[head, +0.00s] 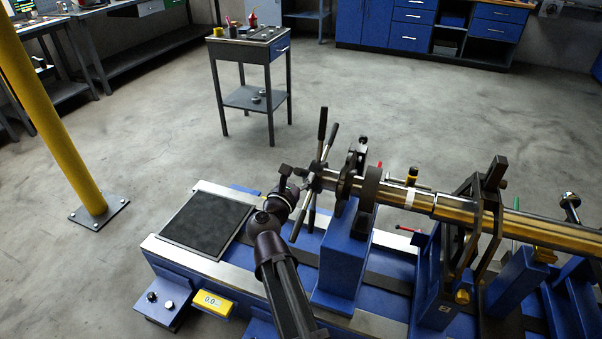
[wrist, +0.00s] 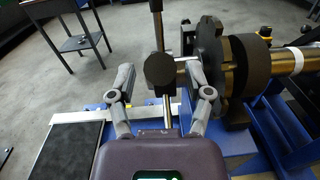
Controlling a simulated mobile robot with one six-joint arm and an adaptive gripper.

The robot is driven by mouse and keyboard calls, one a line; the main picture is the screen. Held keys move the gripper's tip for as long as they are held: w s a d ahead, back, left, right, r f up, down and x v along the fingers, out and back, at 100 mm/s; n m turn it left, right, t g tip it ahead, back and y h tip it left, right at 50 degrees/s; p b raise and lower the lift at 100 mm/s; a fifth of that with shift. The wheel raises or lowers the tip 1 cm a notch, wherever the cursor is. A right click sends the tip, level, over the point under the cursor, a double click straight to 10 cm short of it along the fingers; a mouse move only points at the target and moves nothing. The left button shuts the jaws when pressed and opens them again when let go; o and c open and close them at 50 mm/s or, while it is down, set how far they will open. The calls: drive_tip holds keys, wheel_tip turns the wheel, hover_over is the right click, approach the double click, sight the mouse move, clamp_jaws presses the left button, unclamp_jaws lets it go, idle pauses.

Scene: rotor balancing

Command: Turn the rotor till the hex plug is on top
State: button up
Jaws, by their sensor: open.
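The rotor (head: 422,202) is a long brass-coloured shaft with dark discs, lying level across the blue balancing machine. A spoked handwheel (head: 321,150) with black grips is at its left end. In the wrist view, a dark disc (wrist: 210,55) with a notched rim stands right of the spokes. My gripper (wrist: 160,75) is open, its two fingers apart on either side of a round black grip end (wrist: 159,70) that faces the camera. I cannot tell whether the fingers touch it. In the head view my arm partly hides the gripper beside the handwheel. I cannot make out the hex plug.
A dark mat (head: 207,220) lies on the machine's left end. A yellow display box (head: 212,303) is at the front. A black bearing frame (head: 488,215) surrounds the shaft on the right. A small cart (head: 250,55) and a yellow post (head: 55,110) stand beyond, with open floor between.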

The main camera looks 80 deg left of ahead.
drive_tip(key=shift+w+a, duration=0.4)
clamp_jaws()
drive_tip(key=shift+s+a+r+p, duration=0.15)
drive_tip(key=shift+s+p, duration=0.05)
drive_tip(key=shift+p, duration=0.1)
